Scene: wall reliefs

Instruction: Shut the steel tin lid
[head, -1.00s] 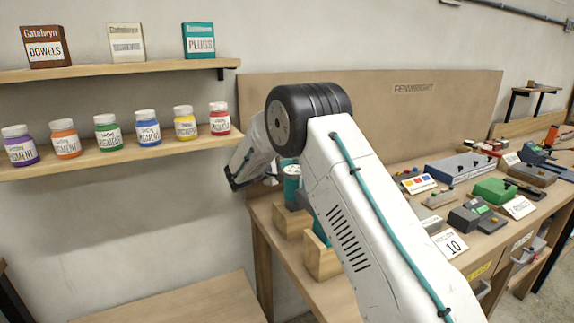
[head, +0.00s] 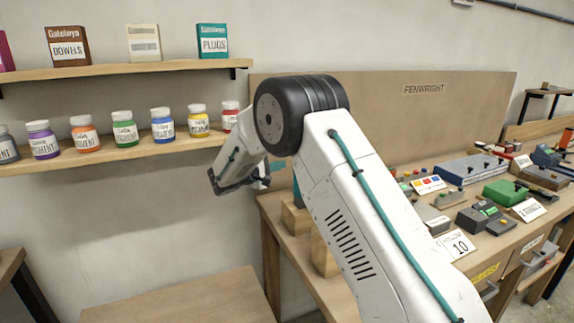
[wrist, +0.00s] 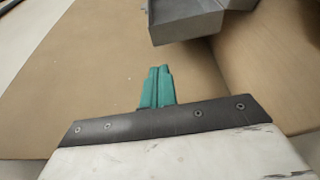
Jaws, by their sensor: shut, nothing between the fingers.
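My gripper (wrist: 157,86) shows in the wrist view as two teal fingers pressed together with nothing between them. In the head view my gripper (head: 262,176) hangs left of my arm's dark joint, in front of the wall near the bench's left end. A grey metal box-like thing (wrist: 186,24) is cut off by the top edge of the wrist view, beyond the fingertips and apart from them. It may be the steel tin, but I cannot tell; no lid can be made out. In the head view my arm covers part of the bench, and I cannot pick out the tin.
The workbench (head: 440,236) holds several devices, a green box (head: 504,192) and a blue-grey case (head: 470,169). Wooden blocks (head: 326,255) stand at its left end. Paint jars (head: 162,126) line the lower wall shelf (head: 100,157). A low table (head: 185,298) is at the bottom.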

